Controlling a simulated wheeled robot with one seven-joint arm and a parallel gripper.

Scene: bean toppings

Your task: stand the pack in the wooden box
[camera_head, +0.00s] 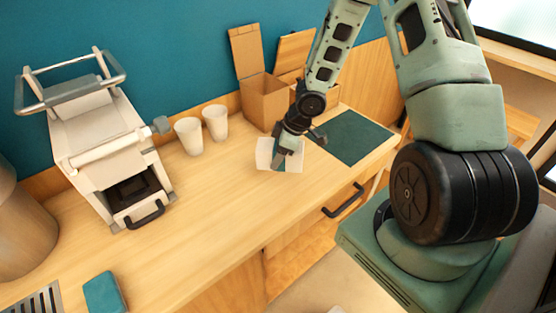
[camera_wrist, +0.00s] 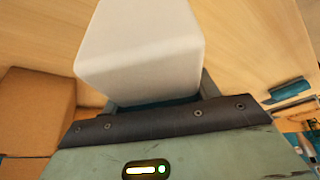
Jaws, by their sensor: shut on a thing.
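My gripper (camera_head: 284,152) is shut on a white pack (camera_head: 264,153), low over the wooden counter. The pack shows on both sides of the fingers. In the wrist view the pack (camera_wrist: 140,45) is a pale block with rounded edges, filling the space in front of the gripper. I cannot tell whether its base touches the counter. A brown wooden-looking box (camera_head: 265,101) with a raised lid stands at the wall, behind and left of my gripper. A second raised lid (camera_head: 294,50) shows beside it, its box partly hidden by my arm. A brown box (camera_wrist: 36,108) shows left in the wrist view.
Two white cups (camera_head: 188,135) stand left of the box. A white machine (camera_head: 108,150) with a black handle stands farther left. A dark green mat (camera_head: 355,137) lies right of my gripper. A teal item (camera_head: 103,292) lies at the front left. The middle counter is clear.

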